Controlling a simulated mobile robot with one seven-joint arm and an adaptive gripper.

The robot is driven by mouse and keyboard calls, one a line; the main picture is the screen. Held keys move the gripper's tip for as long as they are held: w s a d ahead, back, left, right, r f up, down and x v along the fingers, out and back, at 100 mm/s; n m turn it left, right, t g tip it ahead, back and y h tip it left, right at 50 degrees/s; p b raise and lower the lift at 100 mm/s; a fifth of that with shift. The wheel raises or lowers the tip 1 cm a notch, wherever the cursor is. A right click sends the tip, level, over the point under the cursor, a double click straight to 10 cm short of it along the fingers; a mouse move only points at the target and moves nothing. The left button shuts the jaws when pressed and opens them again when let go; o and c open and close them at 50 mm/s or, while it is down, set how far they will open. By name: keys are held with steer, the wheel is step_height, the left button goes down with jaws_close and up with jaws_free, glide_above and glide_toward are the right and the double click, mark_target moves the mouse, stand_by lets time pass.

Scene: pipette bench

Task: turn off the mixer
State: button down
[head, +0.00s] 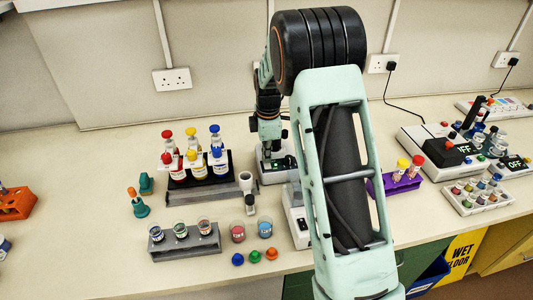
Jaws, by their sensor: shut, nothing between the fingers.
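My gripper (268,155) points down at the back middle of the bench, its fingers shut and holding nothing. It is over or against a small grey-white device (274,177) with a dark top; I cannot tell if they touch. This device may be the mixer, but no label is readable. Another white device (298,228) stands nearer the front edge, partly hidden by my arm.
A dark rack of bottles with coloured tops (205,195) stands left of my gripper. A grey rack of small beakers (185,245), loose coloured caps (254,256) and two cups lie in front. A purple tube rack (395,185) is right of my arm.

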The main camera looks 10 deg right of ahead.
steer(key=shift+w+f+b, duration=0.2)
steer(key=shift+f+b, duration=0.4)
steer(key=shift+b, duration=0.15)
steer(key=shift+r, duration=0.3)
steer(key=shift+s, duration=0.25)
steer(key=shift+s, duration=0.6)
steer(key=shift+r, duration=0.1)
